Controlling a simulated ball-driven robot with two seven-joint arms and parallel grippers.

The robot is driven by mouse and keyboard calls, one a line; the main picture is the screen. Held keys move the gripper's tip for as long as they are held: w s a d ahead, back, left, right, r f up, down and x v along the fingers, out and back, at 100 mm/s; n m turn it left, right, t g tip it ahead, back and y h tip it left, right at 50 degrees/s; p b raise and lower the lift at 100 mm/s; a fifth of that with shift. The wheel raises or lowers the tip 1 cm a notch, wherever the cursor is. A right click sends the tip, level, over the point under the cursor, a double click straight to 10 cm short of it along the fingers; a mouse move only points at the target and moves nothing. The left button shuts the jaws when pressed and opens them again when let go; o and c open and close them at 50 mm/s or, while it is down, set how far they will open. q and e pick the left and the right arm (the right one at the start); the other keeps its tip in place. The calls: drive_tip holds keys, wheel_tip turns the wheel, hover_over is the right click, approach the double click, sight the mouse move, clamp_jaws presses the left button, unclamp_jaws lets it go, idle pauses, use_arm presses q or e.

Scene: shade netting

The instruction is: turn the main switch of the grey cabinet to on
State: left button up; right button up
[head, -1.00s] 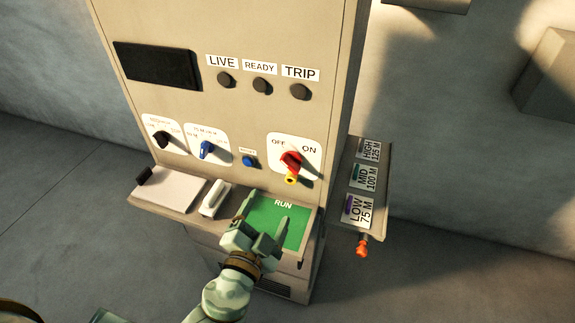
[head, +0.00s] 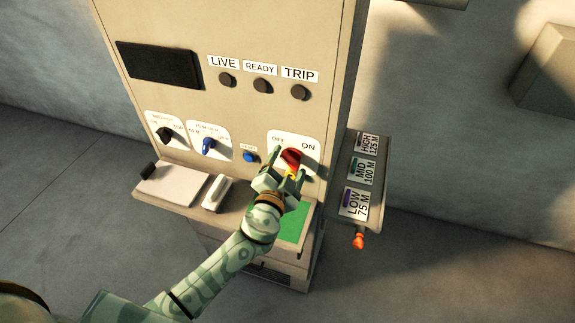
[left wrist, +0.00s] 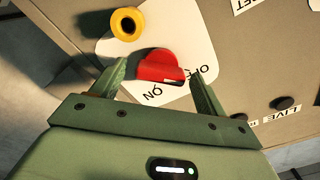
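The grey cabinet (head: 235,45) fills the middle of the head view. Its main switch is a red knob (head: 291,158) on a white plate marked OFF on the left and ON on the right. In the left wrist view the red knob (left wrist: 160,67) has one end toward the OFF lettering. My left gripper (head: 285,172) is in front of the switch and partly covers it. In the left wrist view its fingers (left wrist: 160,76) are open, one on either side of the knob; I cannot tell whether they touch it. My right gripper is not in view.
A yellow ring-shaped part (left wrist: 127,23) sticks out beside the knob. A blue button (head: 250,156) and blue selector (head: 208,146) are to the left. Below is a ledge with a white handle (head: 216,192) and green RUN panel (head: 297,222). A tagged side shelf (head: 375,205) is at right.

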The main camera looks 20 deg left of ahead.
use_arm(q)
drive_tip(key=c, duration=0.8)
drive_tip(key=shift+m, duration=0.4)
drive_tip(key=m+b, duration=0.1)
drive_tip(key=m, duration=0.5)
drive_tip(key=shift+m+b, duration=0.3)
drive_tip(key=m, duration=1)
drive_tip(key=shift+f+p, duration=0.1)
drive_tip(key=shift+p, duration=0.3)
drive_tip(key=shift+m, duration=0.4)
